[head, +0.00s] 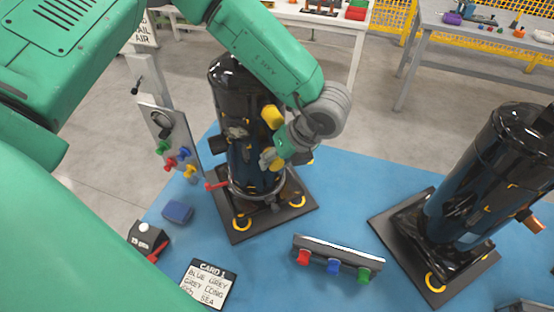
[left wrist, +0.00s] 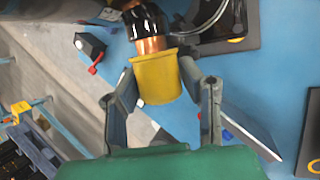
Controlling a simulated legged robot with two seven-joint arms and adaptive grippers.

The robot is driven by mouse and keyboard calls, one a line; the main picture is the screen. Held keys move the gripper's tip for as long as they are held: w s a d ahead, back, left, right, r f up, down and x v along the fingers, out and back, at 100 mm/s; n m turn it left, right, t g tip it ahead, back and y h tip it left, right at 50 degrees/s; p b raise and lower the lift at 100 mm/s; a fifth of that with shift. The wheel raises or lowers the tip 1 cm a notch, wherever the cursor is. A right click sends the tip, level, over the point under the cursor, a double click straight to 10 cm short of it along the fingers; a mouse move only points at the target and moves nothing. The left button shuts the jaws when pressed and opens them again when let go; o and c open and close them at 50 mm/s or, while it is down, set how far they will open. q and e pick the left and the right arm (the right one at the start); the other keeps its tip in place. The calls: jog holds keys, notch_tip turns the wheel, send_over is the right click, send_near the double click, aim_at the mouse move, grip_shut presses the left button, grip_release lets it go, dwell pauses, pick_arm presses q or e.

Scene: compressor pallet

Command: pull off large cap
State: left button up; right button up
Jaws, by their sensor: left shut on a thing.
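The black compressor (head: 240,110) stands upright on its dark base plate on the blue pallet. My left gripper (head: 269,159) is at its right side, low down. In the left wrist view, the gripper (left wrist: 160,85) is shut on the large yellow cap (left wrist: 157,76), with one finger on each side. The cap is at the end of a copper stub (left wrist: 150,45) on the black body; part of the copper shows between cap and body. I cannot tell how far the cap covers the stub. Another yellow part (head: 272,117) shows higher on the compressor. My right gripper is not in view.
A second black compressor (head: 490,160) stands at the right. A rack with red, blue and green caps (head: 337,255) lies in front. A card (head: 208,285), a blue block (head: 177,212) and a dark box with a red lever (head: 147,238) are at the left. A post with a panel (head: 170,135) stands beside the compressor.

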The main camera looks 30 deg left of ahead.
pick_arm(q)
jog(key=shift+o, duration=1.3)
jog(key=shift+d, duration=0.1)
jog(key=shift+d+r, duration=0.1)
jog(key=shift+d, duration=0.05)
grip_shut()
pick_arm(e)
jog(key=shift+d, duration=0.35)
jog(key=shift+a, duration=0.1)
pick_arm(q)
jog(key=shift+s+d+p, duration=0.3)
jog(key=shift+s+d, duration=0.25)
jog(key=shift+d, duration=0.3)
jog(key=shift+s+d+p, duration=0.25)
jog(key=shift+s+d, duration=0.3)
jog(key=shift+d, duration=0.25)
jog(key=shift+s+d+p, duration=0.3)
jog(key=shift+s+d, duration=0.25)
jog(key=shift+d, duration=0.3)
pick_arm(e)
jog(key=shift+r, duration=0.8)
